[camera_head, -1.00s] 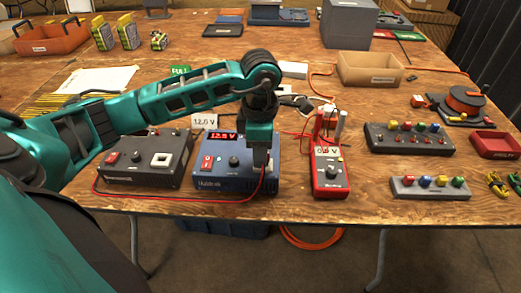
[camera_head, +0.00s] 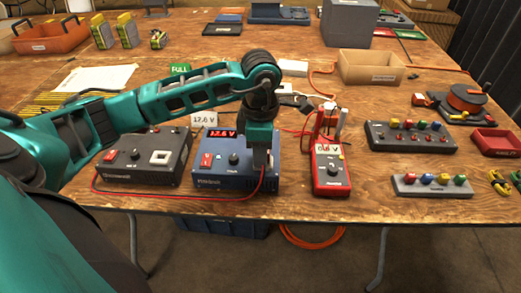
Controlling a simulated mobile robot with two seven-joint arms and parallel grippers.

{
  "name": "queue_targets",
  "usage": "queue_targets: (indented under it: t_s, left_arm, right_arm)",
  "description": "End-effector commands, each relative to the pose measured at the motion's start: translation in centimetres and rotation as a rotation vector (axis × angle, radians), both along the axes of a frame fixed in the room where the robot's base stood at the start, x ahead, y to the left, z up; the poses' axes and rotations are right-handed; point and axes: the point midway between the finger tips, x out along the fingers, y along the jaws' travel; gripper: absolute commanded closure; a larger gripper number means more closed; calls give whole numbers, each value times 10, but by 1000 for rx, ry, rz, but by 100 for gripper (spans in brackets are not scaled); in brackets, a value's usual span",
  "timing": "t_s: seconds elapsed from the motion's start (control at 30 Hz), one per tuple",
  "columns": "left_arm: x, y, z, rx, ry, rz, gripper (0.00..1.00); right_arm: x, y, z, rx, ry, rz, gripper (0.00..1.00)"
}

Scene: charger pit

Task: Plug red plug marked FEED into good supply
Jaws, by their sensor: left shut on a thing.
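The blue power supply (camera_head: 235,183) stands near the table's front edge with a lit red display, a red switch and a black knob. A white card (camera_head: 204,120) reading 12.6 V is behind it. My left gripper (camera_head: 262,162) points down over the supply's right part, shut on the red plug, which the fingers hide. A red cable (camera_head: 170,199) runs from the gripper down and left along the front edge. I cannot tell whether the plug is seated, and no FEED mark is readable. A dark grey unit (camera_head: 147,158) with a red switch stands at the left. My right gripper is out of view.
A red meter (camera_head: 331,172) stands close to the right of the blue supply. Farther right are a dark terminal block (camera_head: 410,138), a grey block (camera_head: 431,187) with coloured knobs, and a red tray (camera_head: 494,143). A cardboard box (camera_head: 369,70) is behind.

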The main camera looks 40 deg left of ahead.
Motion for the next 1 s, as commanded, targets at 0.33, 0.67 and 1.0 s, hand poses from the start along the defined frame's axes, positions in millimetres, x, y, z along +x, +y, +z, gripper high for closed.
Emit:
queue_targets:
  t_s: [0.33,0.67,1.0]
  left_arm:
    - [0,0,0,1,-1,1,100]
    - [0,0,-1,0,0,0,100]
    - [0,0,-2,-1,1,0,69]
  right_arm:
    - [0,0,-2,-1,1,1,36]
    - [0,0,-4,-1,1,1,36]
    - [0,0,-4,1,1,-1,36]
